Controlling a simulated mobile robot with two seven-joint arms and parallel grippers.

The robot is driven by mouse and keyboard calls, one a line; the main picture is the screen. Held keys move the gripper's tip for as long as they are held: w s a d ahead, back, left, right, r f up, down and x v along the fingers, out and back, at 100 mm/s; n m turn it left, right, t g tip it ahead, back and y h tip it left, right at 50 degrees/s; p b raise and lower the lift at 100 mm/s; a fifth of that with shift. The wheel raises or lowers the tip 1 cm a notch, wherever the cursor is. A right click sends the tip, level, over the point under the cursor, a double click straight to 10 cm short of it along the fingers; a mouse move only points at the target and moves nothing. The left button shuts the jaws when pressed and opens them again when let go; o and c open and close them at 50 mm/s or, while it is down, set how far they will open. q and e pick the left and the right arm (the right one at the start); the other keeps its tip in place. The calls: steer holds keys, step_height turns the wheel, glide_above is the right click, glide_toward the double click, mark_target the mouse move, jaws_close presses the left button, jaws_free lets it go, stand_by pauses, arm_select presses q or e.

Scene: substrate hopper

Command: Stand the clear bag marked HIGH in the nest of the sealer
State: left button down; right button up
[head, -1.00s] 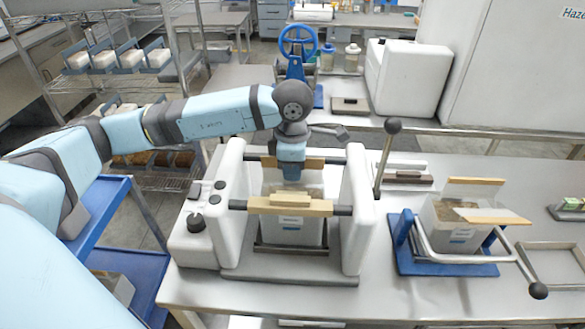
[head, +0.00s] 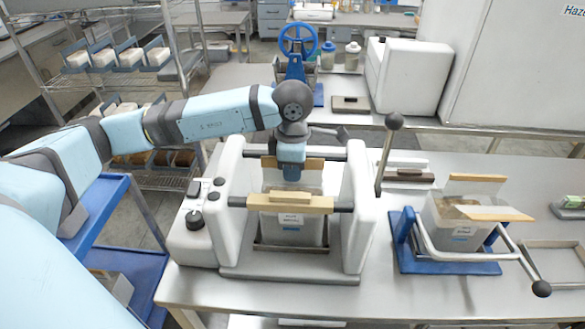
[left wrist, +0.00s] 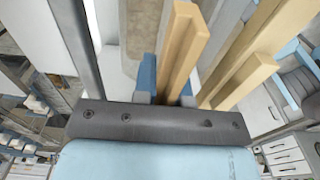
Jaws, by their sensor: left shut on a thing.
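The sealer (head: 356,225) is a white two-walled machine with wooden bars on dark rods. A clear bag (head: 292,232) with a small label stands upright between its walls, behind and below the front wooden bar (head: 290,202). The label is too small to read. Its base is in or just over the dark metal nest (head: 262,249); I cannot tell whether it bears on it. My left gripper (head: 291,178) points down between the front and rear bars, shut on the bag's top.
Right of the sealer, a blue stand (head: 450,267) holds another clear container (head: 462,238) between wooden bars. Bare steel table (head: 375,295) lies in front. A blue cart (head: 125,262) stands at left.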

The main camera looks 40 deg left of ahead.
arm_select(q)
steer(key=c, duration=1.1)
jaws_free()
steer(key=shift+r, duration=0.1)
steer(key=shift+s, duration=0.1)
step_height(320, 180, up, 14)
steer(key=b, duration=0.1)
